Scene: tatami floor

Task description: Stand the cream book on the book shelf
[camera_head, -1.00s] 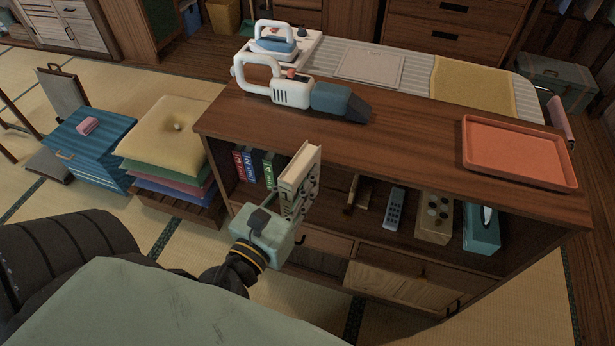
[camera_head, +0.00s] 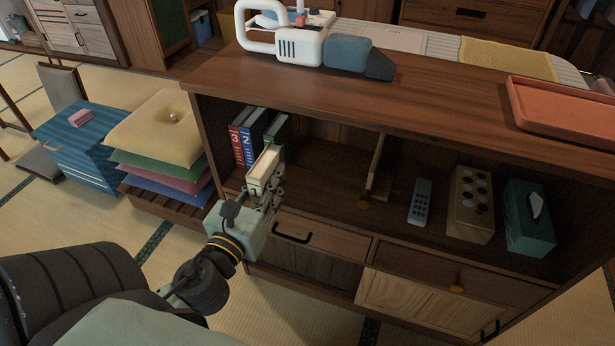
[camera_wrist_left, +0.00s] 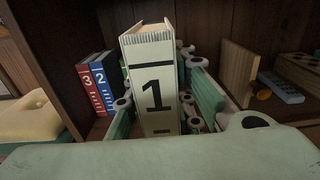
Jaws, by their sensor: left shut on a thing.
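The cream book (camera_head: 263,168) is upright in my left gripper (camera_head: 268,193), which is shut on it at the front of the shelf opening. In the left wrist view the cream book (camera_wrist_left: 154,85) shows a black "1" on its spine, between the gripper's fingers (camera_wrist_left: 165,100). The book shelf (camera_head: 330,195) is the open compartment of a wooden cabinet. A red book (camera_head: 237,143), a blue book (camera_head: 250,140) and a green book (camera_head: 274,130) stand at its left end, just behind the cream book. The green book is partly hidden. My right gripper is out of view.
A wooden upright piece (camera_head: 376,165), a remote (camera_head: 420,202), a box with round spots (camera_head: 470,205) and a teal tissue box (camera_head: 530,218) stand or lie further right in the compartment. A handheld vacuum (camera_head: 310,48) and an orange tray (camera_head: 560,108) are on top. Stacked cushions (camera_head: 160,130) stand left.

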